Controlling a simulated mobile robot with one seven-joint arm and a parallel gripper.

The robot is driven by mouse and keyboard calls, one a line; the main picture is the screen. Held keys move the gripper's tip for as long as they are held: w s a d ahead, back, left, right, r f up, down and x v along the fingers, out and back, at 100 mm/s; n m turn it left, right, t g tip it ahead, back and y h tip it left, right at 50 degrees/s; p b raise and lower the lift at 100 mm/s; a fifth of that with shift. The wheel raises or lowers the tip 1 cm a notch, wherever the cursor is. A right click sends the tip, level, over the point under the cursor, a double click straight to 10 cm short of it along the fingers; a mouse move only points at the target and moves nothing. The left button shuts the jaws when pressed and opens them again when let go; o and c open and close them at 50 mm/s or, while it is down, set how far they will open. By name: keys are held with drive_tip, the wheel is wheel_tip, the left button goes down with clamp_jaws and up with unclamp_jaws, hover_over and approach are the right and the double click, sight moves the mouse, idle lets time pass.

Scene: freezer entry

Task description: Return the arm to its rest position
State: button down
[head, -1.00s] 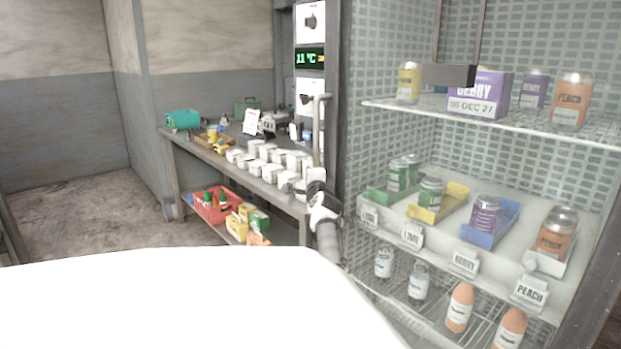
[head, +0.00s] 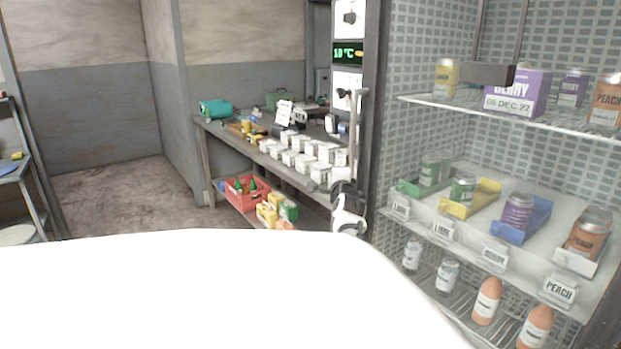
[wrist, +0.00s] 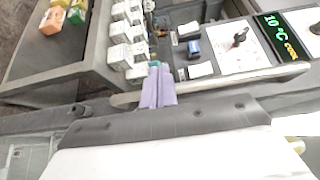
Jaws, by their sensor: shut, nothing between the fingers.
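My gripper (wrist: 157,88) shows in the wrist view as two pale purple fingers, close together with nothing between them. Its tips lie in front of the white boxes and the grey handle bar, apparently in free air; the exact gap cannot be told. In the head view part of my white and black arm (head: 348,212) shows between the workbench and the glass-fronted cooler. The fingers cannot be made out there.
A workbench (head: 312,184) with several white boxes (head: 300,160) stands beyond my arm. A vertical handle (head: 356,125) is close by. The glass-fronted cooler (head: 440,232) with cans and bottles fills the right. Open floor (head: 120,190) lies at the left.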

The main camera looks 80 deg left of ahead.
drive_tip(key=s+d+b, duration=0.1)
drive_tip(key=s, duration=0.6)
drive_tip(key=shift+s+d+r+b, duration=0.15)
drive_tip(key=shift+s+b, duration=0.15)
drive_tip(key=shift+b, duration=0.1)
